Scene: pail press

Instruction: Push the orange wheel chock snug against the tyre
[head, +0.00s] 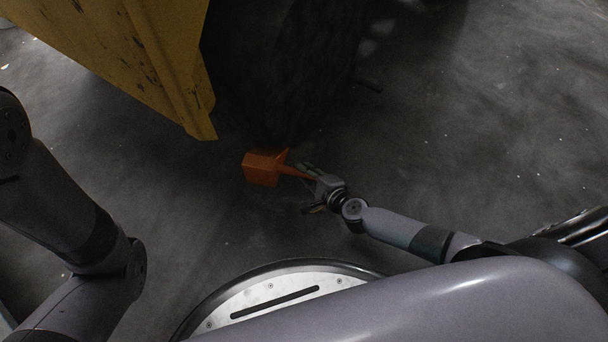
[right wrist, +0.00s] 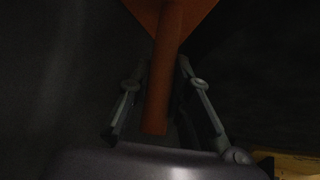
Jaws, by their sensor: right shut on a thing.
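The orange wheel chock (head: 263,168) is on the dark floor in the head view, just in front of the foot of the black tyre (head: 285,75). Whether it touches the tyre, I cannot tell. A bar-like orange handle runs from the chock toward my right gripper (head: 307,176). In the right wrist view, the chock's handle (right wrist: 160,90) lies between the fingers of my right gripper (right wrist: 163,95), which is shut on it. My left arm shows at the left of the head view, but its gripper is out of view.
A yellow vehicle body (head: 165,70) with worn paint hangs over the upper left, its lower corner close to the tyre and above the chock. The concrete floor (head: 480,130) is clear to the right.

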